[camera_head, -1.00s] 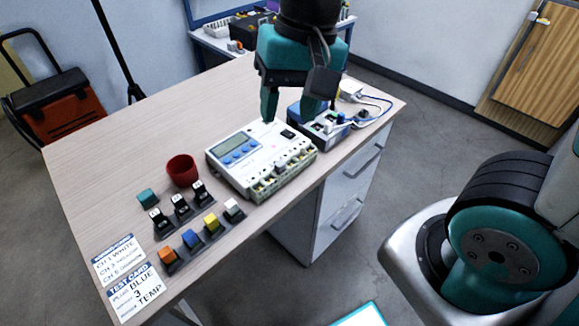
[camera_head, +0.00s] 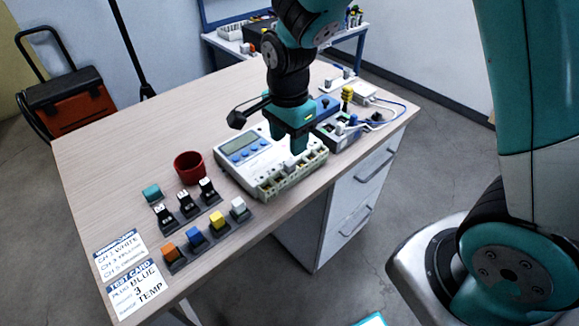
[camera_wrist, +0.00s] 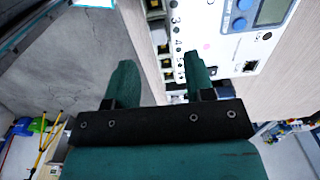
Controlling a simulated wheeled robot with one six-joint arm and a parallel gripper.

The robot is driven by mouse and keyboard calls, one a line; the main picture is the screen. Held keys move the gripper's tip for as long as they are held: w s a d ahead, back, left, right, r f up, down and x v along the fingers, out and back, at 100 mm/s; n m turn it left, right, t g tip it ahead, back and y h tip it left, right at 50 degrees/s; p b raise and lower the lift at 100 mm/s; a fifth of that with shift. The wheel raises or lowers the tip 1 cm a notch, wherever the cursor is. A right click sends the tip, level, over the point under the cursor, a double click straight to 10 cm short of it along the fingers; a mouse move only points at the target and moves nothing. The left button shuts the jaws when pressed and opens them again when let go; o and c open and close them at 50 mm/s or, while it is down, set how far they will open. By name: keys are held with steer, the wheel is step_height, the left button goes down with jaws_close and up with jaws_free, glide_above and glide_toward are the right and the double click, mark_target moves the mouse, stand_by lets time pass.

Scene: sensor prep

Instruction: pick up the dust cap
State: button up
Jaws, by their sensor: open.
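The white meter (camera_head: 254,151) with a screen and blue buttons lies on the table, with a row of numbered sockets along its front edge. A small light-grey block (camera_head: 291,167) sits in that row; it looks like the dust cap, though I cannot be sure. My gripper (camera_head: 299,147) is over the right part of the meter, pointing down just above the block. In the wrist view my gripper (camera_wrist: 158,68) has its two teal fingers apart, the right one overlapping the meter (camera_wrist: 228,62). I see nothing held; the cap is not clear there.
A red cup (camera_head: 189,168) stands left of the meter. A blue-grey box (camera_head: 337,130) with wires is close on the right. Printed cards (camera_head: 136,290) lie at the front left.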

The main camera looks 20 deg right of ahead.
mark_target(290, 162)
step_height(290, 162, down, 6)
steer(key=shift+f, duration=0.25)
steer(key=shift+c, duration=0.5)
jaws_close()
